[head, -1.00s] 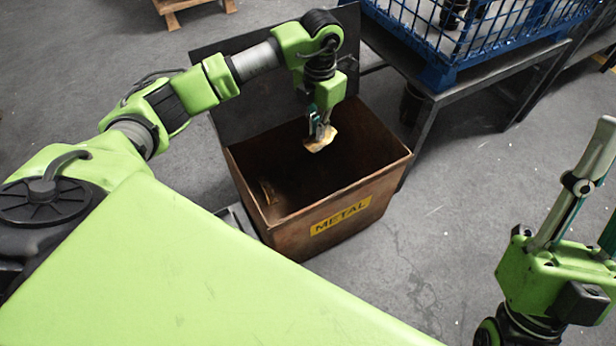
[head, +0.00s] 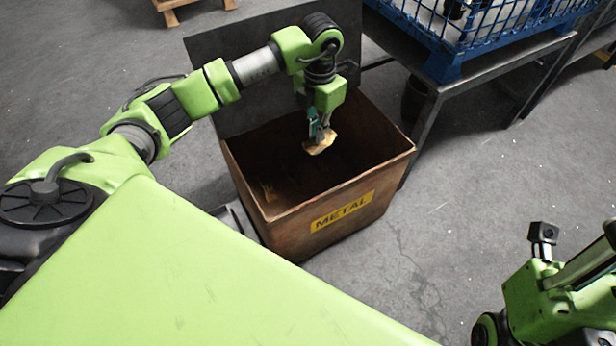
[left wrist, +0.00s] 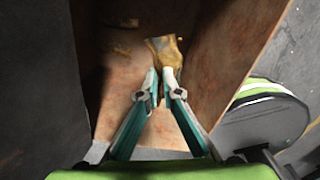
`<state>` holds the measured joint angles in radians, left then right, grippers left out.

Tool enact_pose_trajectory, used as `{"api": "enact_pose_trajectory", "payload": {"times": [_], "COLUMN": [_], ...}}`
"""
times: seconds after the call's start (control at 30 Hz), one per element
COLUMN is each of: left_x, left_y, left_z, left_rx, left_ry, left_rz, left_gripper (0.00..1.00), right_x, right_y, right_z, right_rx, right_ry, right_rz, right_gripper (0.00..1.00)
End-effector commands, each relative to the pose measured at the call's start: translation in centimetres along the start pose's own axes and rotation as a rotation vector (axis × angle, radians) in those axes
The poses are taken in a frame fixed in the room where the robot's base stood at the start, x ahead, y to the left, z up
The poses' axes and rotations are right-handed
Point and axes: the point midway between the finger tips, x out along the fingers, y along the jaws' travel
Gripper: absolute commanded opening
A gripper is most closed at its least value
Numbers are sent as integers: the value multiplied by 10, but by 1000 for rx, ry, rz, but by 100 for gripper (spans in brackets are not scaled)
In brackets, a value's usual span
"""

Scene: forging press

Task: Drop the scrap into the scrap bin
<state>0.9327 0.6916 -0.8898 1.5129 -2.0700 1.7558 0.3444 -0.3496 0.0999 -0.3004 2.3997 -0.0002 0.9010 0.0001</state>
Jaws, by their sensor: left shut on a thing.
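The scrap (head: 320,145) is a small, rough, yellowish-tan piece. My left gripper (head: 317,128) points down and is shut on it, holding it over the open scrap bin. In the left wrist view, the scrap (left wrist: 165,48) sits between and beyond the teal fingertips (left wrist: 164,78), with the bin's inside behind it. The scrap bin (head: 290,222) is a rusty brown box with a yellow METAL label. My right gripper (head: 590,265) is partly in view at the lower right, its fingertips cut off by the picture edge.
A dark upright panel (head: 225,60) stands behind the bin. A blue wire crate (head: 450,62) rests on a dark metal table (head: 432,110) at the upper right. A pallet (head: 172,14) lies at the top left. Grey floor is clear right of the bin.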

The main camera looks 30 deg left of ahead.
Motion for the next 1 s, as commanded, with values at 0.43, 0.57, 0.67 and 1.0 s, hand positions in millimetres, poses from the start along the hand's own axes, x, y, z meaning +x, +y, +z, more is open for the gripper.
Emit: {"api": "enact_pose_trajectory", "payload": {"times": [0.43, 0.57, 0.67, 1.0], "left_x": [0, -2, -12, -81], "left_y": [0, 0, 0, 0], "left_z": [0, 0, 1, 2], "left_rx": [0, 0, 0, 0], "left_ry": [0, -1, -2, -5], "left_rz": [0, 0, 0, 1], "left_gripper": [25, 25, 25, 25], "right_x": [0, 0, 0, 0], "right_y": [0, 0, 0, 0], "right_z": [0, 0, 0, 0], "right_rx": [0, -1, -1, 0], "right_ry": [-1, -1, -1, -1], "right_rz": [0, 1, 1, 0], "right_gripper": [25, 25, 25, 25]}}
